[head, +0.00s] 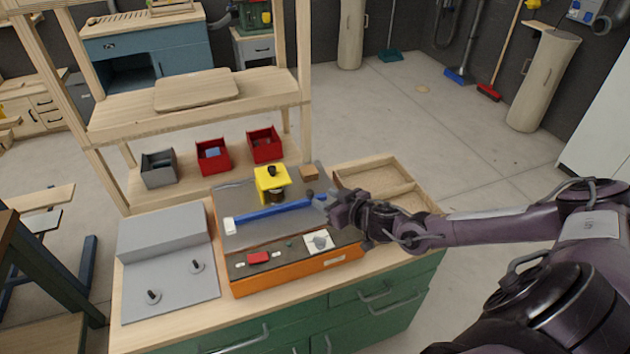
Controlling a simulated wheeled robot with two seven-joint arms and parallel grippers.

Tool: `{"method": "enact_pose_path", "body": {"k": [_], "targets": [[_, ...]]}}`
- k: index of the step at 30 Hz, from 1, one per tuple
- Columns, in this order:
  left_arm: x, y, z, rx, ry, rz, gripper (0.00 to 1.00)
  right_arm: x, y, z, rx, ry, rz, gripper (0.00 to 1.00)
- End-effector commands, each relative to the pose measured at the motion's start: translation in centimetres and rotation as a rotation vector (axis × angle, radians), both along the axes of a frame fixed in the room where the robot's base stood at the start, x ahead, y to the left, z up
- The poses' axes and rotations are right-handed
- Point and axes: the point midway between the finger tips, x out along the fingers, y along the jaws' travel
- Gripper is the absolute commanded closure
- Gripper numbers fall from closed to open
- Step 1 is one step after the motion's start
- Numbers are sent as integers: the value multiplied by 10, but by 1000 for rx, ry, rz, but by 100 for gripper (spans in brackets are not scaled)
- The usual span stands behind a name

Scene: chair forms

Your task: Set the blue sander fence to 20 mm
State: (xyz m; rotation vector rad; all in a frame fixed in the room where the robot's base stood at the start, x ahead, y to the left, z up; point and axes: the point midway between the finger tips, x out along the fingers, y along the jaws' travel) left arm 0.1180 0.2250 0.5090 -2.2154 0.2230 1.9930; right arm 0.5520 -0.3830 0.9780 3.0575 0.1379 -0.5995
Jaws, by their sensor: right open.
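The blue fence (272,212) is a long bar lying across the grey bed of the orange-based sander (295,277) on the green workbench. A white block (229,226) sits at the fence's left end. My right gripper (327,201) comes in from the right and is open at the fence's right end. It partly hides that end, and I cannot tell whether it touches the fence. A small dark knob (309,195) shows just left of the fingertips. A scale reading is too small to make out. My left gripper is not in view.
A yellow block with a black knob (271,182) stands behind the fence. The front panel holds a red switch (258,258) and a white dial plate (318,241). A grey machine (165,265) stands left, a wooden tray (380,175) right. Red bins (212,157) sit behind.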

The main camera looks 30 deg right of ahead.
Motion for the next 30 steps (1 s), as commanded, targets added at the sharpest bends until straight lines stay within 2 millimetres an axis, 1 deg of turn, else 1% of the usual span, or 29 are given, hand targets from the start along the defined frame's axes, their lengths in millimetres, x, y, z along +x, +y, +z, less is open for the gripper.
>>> {"method": "enact_pose_path", "body": {"k": [1,3,5,8,12,15,19,24,30], "targets": [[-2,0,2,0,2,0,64,-5,-4,1,1,2,-6,57],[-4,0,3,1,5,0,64,-9,-6,-2,5,5,-12,57],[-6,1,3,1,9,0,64,-7,-6,-3,9,5,-15,57],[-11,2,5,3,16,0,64,3,-5,-7,11,3,-15,57],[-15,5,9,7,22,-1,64,24,-3,-15,10,3,-16,57],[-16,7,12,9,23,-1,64,39,-1,-21,9,5,-14,57],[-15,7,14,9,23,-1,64,52,-2,-27,7,5,-15,57],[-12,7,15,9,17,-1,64,60,0,-32,7,7,-13,57],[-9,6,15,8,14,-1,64,61,-1,-33,7,8,-13,57]]}}
